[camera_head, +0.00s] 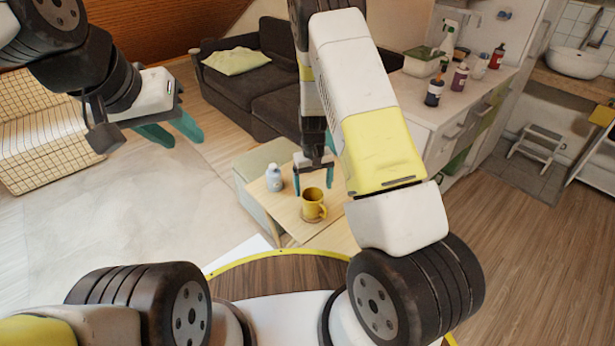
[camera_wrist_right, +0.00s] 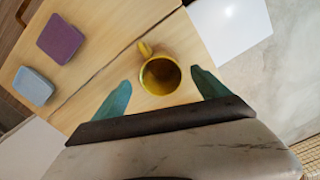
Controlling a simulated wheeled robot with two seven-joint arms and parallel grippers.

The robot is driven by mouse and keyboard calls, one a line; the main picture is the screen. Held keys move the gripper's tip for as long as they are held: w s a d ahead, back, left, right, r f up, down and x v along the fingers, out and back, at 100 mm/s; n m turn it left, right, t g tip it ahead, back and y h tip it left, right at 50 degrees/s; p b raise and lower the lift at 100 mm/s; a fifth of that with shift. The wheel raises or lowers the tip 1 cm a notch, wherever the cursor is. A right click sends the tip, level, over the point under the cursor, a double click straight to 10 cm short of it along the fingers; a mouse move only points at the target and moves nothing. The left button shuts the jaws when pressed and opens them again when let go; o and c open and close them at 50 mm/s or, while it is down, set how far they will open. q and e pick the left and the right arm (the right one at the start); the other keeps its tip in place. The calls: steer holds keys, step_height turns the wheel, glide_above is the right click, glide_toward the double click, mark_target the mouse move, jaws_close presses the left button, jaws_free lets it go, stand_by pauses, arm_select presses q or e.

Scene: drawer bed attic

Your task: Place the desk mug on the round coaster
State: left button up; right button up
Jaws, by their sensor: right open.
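The yellow desk mug (camera_head: 314,205) stands upright on a small wooden table (camera_head: 285,212). A thin brown edge shows under it in the head view; I cannot tell whether this is the round coaster or shadow. In the right wrist view the mug (camera_wrist_right: 160,76) lies between the fingertips of my right gripper (camera_wrist_right: 160,95), handle toward the upper left. That gripper (camera_head: 313,182) is open, with no finger visibly touching the mug. My left gripper (camera_head: 172,133) is open and empty, high at the left. No round coaster is clearly seen.
A pale bottle (camera_head: 274,178) stands on the table left of the mug. In the right wrist view, a purple square (camera_wrist_right: 61,39) and a blue-grey square (camera_wrist_right: 34,87) lie on the table. A sofa (camera_head: 260,75) is behind, and a counter with bottles (camera_head: 460,85) is right.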

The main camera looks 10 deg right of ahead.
steer(key=s+r+m+t+y, duration=0.1)
steer(key=s+r, duration=0.3)
steer(key=r, duration=0.9)
steer(key=s+r+t+y, duration=0.1)
steer(key=s+r+t, duration=0.15)
steer(key=r, duration=1.05)
steer(key=s+d+r+t, duration=0.1)
steer(key=s+r, duration=0.5)
steer(key=s, duration=0.3)
steer(key=s+d+r+t, duration=0.1)
steer(key=s+r+t, duration=0.1)
steer(key=s+r, duration=0.4)
steer(key=s, duration=0.4)
steer(key=shift+d+r+m, duration=0.3)
